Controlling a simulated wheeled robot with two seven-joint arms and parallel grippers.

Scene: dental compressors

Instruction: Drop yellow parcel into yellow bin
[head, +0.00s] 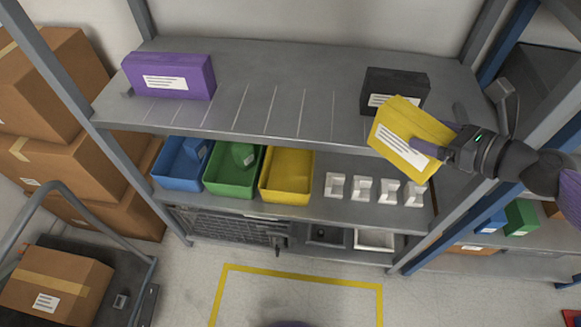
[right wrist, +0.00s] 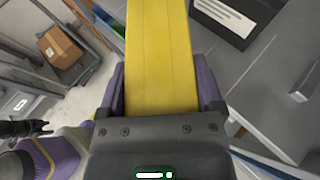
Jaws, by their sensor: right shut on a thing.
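The yellow parcel (head: 408,135) has a white label and is held tilted in front of the upper shelf's right end. My right gripper (head: 432,148) is shut on it. In the right wrist view the yellow parcel (right wrist: 160,55) runs up between the two purple fingers of the right gripper (right wrist: 165,88). The yellow bin (head: 287,176) stands on the lower shelf, down and left of the parcel, and its visible inside looks empty. The parcel is apart from the bin. My left gripper is not seen in the head view.
A purple parcel (head: 170,76) and a black parcel (head: 394,88) stand on the upper shelf (head: 270,85). A blue bin (head: 180,165) and a green bin (head: 232,172), each with a parcel inside, stand left of the yellow bin. Several white holders (head: 362,189) stand to its right.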

